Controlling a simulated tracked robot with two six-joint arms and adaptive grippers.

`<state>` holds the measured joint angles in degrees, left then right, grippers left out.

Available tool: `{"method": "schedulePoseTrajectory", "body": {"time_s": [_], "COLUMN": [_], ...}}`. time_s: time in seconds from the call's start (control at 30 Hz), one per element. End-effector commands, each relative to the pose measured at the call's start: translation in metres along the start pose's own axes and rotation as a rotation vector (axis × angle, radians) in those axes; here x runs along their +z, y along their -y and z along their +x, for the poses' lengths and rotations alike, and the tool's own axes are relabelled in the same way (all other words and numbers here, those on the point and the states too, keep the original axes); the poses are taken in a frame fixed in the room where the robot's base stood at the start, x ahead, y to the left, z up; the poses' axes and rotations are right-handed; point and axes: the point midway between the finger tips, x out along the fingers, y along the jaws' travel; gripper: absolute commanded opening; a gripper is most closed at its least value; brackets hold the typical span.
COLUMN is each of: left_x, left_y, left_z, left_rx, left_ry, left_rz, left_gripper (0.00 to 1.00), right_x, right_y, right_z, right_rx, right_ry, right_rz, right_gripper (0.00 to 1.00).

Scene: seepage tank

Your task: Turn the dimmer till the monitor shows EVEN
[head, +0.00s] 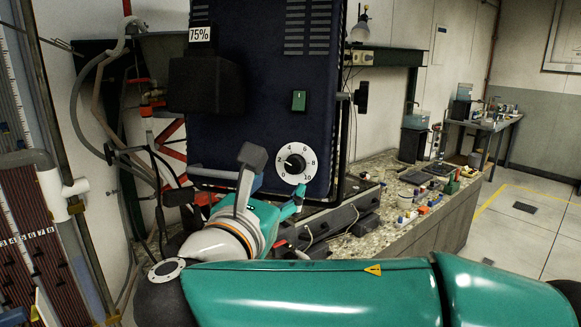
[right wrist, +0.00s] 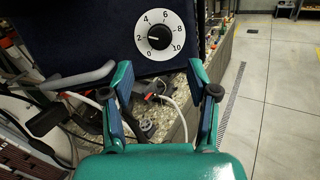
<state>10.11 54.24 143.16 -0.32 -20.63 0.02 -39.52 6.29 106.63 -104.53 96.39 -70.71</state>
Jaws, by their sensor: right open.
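The dimmer is a white dial with a black knob (head: 293,163) low on the front of a dark blue cabinet (head: 250,120). It also shows in the right wrist view (right wrist: 159,37), numbered 0 to 10, with the knob's white mark pointing left, near 2. My right gripper (head: 279,191) is just below the dial; in the right wrist view its fingers (right wrist: 160,70) are spread with nothing between them, and the knob is beyond their tips. I cannot make out a monitor reading EVEN. My left gripper is not in view.
A black box (head: 205,85) juts from the cabinet under a 75% label (head: 200,34). A green switch (head: 299,100) is above the dial. Cables and dark parts lie below, on a speckled bench (head: 345,247). Open floor (head: 510,230) is at the right.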

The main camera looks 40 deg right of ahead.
Motion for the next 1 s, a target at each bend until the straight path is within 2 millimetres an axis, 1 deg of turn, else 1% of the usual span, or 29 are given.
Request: {"method": "schedulePoseTrajectory", "body": {"time_s": [0.03, 0.2, 0.3, 0.4, 0.57, 0.8, 0.97, 1.0], "left_x": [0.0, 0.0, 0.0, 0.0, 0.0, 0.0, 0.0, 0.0], "left_y": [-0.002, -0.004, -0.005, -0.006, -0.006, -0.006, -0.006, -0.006], "left_z": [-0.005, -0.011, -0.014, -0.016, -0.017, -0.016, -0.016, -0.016], "left_rx": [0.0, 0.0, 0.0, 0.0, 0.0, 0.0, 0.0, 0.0], "left_ry": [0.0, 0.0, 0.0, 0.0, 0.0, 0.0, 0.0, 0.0], "left_rz": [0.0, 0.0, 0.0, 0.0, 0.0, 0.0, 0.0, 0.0], "left_gripper": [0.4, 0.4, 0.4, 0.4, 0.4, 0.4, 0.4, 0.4], "right_x": [0.002, 0.001, 0.001, 0.0, 0.0, -0.001, -0.001, -0.001], "right_y": [0.001, 0.001, 0.0, 0.001, 0.001, 0.001, 0.001, 0.001], "right_z": [0.013, 0.045, 0.059, 0.069, 0.075, 0.075, 0.075, 0.075], "right_rx": [-0.006, -0.005, -0.003, -0.003, -0.002, -0.001, -0.001, -0.001], "right_ry": [-0.001, -0.001, -0.001, -0.001, -0.001, -0.001, -0.001, -0.001], "right_rz": [-0.001, -0.001, -0.002, -0.001, 0.0, 0.0, 0.0, 0.0], "right_gripper": [0.59, 0.59, 0.59, 0.59, 0.59, 0.59, 0.33, 0.26]}}
